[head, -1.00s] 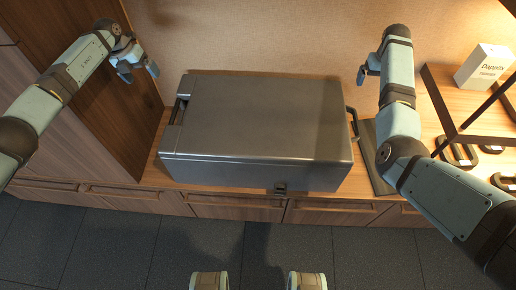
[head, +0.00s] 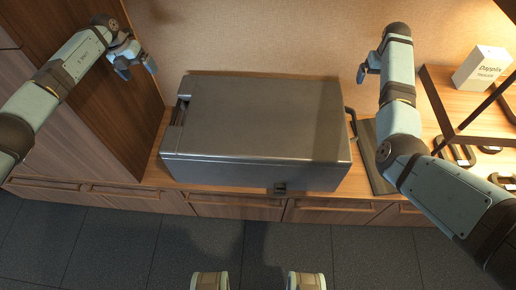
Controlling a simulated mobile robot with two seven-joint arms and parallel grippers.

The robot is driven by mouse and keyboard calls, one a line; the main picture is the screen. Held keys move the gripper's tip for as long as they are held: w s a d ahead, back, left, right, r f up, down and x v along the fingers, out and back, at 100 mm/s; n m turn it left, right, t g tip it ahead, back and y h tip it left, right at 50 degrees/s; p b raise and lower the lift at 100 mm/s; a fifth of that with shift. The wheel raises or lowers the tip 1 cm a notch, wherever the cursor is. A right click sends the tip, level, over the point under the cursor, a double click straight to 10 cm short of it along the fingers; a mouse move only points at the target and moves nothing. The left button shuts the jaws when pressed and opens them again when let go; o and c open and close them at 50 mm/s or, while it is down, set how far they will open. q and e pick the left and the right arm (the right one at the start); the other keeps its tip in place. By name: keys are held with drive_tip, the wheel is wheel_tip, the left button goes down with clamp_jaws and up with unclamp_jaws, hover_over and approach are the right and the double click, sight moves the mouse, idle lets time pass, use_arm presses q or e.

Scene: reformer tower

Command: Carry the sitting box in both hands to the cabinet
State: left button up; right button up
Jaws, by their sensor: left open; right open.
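The sitting box (head: 260,120) is a large dark grey box with a flat lid, resting on the wooden cabinet top. It has a handle on its left end (head: 180,112), another on its right end (head: 351,124), and a latch on its front. My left gripper (head: 138,70) is open and empty, above and left of the box's far left corner. My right gripper (head: 362,73) is open and empty, near the box's far right corner. Both grippers are apart from the box.
A tall wooden cabinet (head: 90,110) stands left of the box. A dark flat plate (head: 374,160) lies right of it. Dark floor tiles (head: 200,235) are clear in front.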

use_arm(q)
wheel_tip(320, 180, up, 8)
drive_tip(key=p, duration=0.7)
drive_tip(key=shift+f, duration=0.15)
use_arm(e)
wheel_tip(320, 180, up, 6)
drive_tip(key=shift+r, duration=0.25)
idle(0.4)
use_arm(q)
wheel_tip(320, 180, up, 7)
drive_tip(key=p, duration=0.4)
use_arm(e)
wheel_tip(320, 180, up, 4)
drive_tip(key=shift+r, duration=0.1)
use_arm(q)
drive_tip(key=shift+r+p, duration=0.95)
drive_tip(key=shift+p, duration=0.15)
use_arm(e)
wheel_tip(320, 180, up, 7)
